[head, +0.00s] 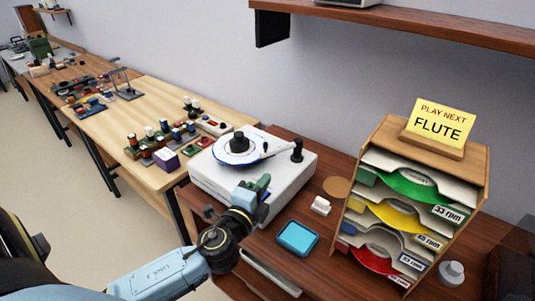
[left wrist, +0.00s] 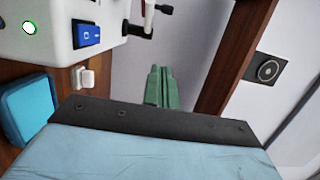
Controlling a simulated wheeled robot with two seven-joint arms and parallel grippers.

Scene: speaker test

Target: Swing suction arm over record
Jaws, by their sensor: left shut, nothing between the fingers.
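A white record machine (head: 225,181) stands on the dark wooden table. A white record with a blue rim (head: 222,156) lies on its top under a dark round knob (head: 239,142). A thin pale arm (head: 279,150) runs from a black post (head: 297,152) leftward to the record's right edge; I cannot tell whether its tip is over the record. My left gripper (head: 262,183), with green fingers, is shut and empty in front of the machine's front side. In the left wrist view its fingers (left wrist: 159,87) are together, apart from the machine (left wrist: 50,35) and its blue switch (left wrist: 87,34).
A wooden rack (head: 388,135) with coloured sleeves stands at right, under a "FLUTE" card (head: 438,121). A blue tray (head: 297,238), a small white block (head: 321,205) and a brown disc (head: 337,187) lie between. A shelf (head: 400,22) hangs above; cluttered light table (head: 120,122) at left.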

